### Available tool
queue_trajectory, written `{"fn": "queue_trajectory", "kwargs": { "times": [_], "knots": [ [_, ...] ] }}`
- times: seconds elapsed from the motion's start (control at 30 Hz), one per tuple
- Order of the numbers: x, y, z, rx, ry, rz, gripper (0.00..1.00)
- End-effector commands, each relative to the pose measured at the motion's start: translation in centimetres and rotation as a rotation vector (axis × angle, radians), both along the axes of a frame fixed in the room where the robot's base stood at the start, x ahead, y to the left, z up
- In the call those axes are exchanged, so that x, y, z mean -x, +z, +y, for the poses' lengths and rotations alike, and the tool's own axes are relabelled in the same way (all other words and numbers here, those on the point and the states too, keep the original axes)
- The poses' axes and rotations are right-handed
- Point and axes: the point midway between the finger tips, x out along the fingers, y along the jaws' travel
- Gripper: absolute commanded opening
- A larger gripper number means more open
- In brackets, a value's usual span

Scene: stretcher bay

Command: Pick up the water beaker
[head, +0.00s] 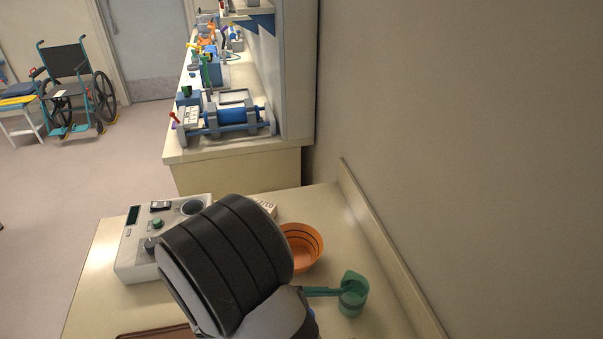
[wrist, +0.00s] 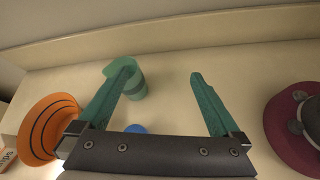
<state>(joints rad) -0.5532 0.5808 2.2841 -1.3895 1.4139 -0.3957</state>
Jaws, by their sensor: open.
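The water beaker (head: 353,296) is a small translucent green cup with a spout, upright on the counter near the wall-side ledge. In the wrist view the beaker (wrist: 138,88) stands partly behind my left-hand finger. My gripper (wrist: 160,69) is open, its two teal fingers spread wide with bare counter between them. The left fingertip overlaps the beaker in the picture; I cannot tell whether they touch. In the head view one finger of my gripper (head: 320,292) shows pointing at the beaker's left side; the rest is hidden by my arm.
An orange bowl (head: 304,250) stands behind the beaker in the head view, and at left in the wrist view (wrist: 43,122). A white device (head: 135,250) sits at left. A dark red object (wrist: 283,125) lies at right. A raised ledge (head: 385,255) runs along the wall.

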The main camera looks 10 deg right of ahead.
Motion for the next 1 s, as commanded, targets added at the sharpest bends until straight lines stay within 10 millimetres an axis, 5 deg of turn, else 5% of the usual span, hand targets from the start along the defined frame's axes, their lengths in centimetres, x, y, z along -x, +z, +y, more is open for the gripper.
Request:
{"fn": "queue_trajectory", "kwargs": {
  "times": [0.1,0.23,0.5,1.0],
  "knots": [
    [-3.0,-3.4,2.3,0.130,0.305,0.155,1.00],
    [-4.3,-5.0,2.9,0.180,0.428,0.214,1.00],
    [-6.7,-7.7,-3.1,0.179,0.423,0.216,1.00],
    [-9.0,-10.6,-9.7,0.177,0.424,0.212,1.00]
  ]
}}
